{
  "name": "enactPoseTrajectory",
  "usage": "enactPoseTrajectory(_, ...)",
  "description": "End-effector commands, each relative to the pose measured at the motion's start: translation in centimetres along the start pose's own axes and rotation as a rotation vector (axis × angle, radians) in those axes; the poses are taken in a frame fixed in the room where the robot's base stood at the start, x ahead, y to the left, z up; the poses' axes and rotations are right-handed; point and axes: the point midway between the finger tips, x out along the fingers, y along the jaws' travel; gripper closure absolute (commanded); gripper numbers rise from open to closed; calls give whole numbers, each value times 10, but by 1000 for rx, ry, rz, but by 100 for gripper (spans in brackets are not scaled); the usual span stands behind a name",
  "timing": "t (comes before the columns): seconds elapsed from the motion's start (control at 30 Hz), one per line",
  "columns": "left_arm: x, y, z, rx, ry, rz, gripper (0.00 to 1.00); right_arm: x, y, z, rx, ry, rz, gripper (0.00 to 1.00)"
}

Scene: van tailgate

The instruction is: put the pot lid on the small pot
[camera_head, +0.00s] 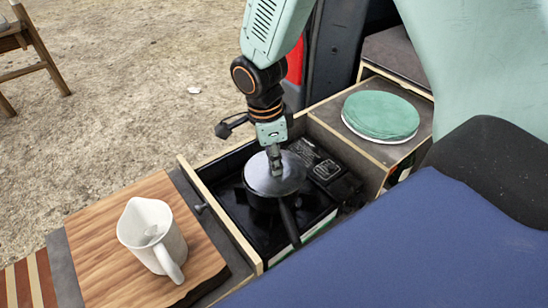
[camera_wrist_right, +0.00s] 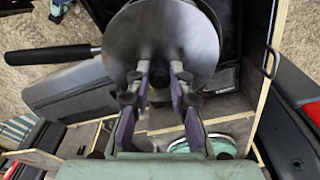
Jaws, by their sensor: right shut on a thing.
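The round grey pot lid (camera_head: 275,174) is in my right gripper (camera_head: 274,158), whose fingers are closed at its middle from above. The lid also shows in the right wrist view (camera_wrist_right: 165,35), just beyond the fingertips (camera_wrist_right: 158,82). The small dark pot is under the lid and mostly hidden by it. Its long black handle (camera_head: 289,220) points toward the front in the head view, and the handle shows at the left in the right wrist view (camera_wrist_right: 48,54). I cannot tell whether the lid rests fully on the rim. My left gripper is not in view.
The pot is over a black stove (camera_head: 314,207) in an open wooden drawer (camera_head: 222,226). A white jug (camera_head: 152,236) stands on a wooden board (camera_head: 88,235) at the left. Green plates (camera_head: 380,114) lie on a grey surface at the back right.

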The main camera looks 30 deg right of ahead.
Motion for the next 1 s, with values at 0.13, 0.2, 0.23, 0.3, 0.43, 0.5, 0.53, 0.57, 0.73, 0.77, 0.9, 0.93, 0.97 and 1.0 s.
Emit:
enactPoseTrajectory(0.13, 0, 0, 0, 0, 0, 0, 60, 0, -1, 1, 0, 0, -1, 100)
enactPoseTrajectory(0.2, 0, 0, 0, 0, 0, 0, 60, 1, -2, 2, -1, 1, -1, 100)
enactPoseTrajectory(0.23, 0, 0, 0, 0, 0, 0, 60, 1, -2, 3, -1, 1, -1, 100)
enactPoseTrajectory(0.3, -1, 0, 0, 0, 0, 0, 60, 1, -2, 4, -1, 1, -1, 100)
enactPoseTrajectory(0.43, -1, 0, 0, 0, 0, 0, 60, 2, -4, 6, 0, 0, 0, 100)
enactPoseTrajectory(0.5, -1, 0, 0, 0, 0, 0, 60, 2, -4, 6, 0, 0, 0, 100)
enactPoseTrajectory(0.53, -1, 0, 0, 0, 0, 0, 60, 2, -4, 6, 0, 0, 0, 100)
enactPoseTrajectory(0.57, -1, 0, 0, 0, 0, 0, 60, 2, -4, 6, 0, 0, 0, 100)
enactPoseTrajectory(0.73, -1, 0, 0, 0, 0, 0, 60, 2, -4, 6, 0, 0, -1, 100)
enactPoseTrajectory(0.77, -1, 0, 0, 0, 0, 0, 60, 2, -4, 6, 0, 0, -1, 100)
enactPoseTrajectory(0.9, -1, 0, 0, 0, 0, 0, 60, 2, -4, 6, 0, 0, -1, 100)
enactPoseTrajectory(0.93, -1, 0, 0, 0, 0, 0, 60, 2, -4, 6, 0, 0, -1, 100)
enactPoseTrajectory(0.97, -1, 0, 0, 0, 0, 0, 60, 2, -4, 6, 0, 0, -1, 100)
enactPoseTrajectory(1.0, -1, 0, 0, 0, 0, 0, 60, 3, -4, 6, 0, 0, -1, 100)
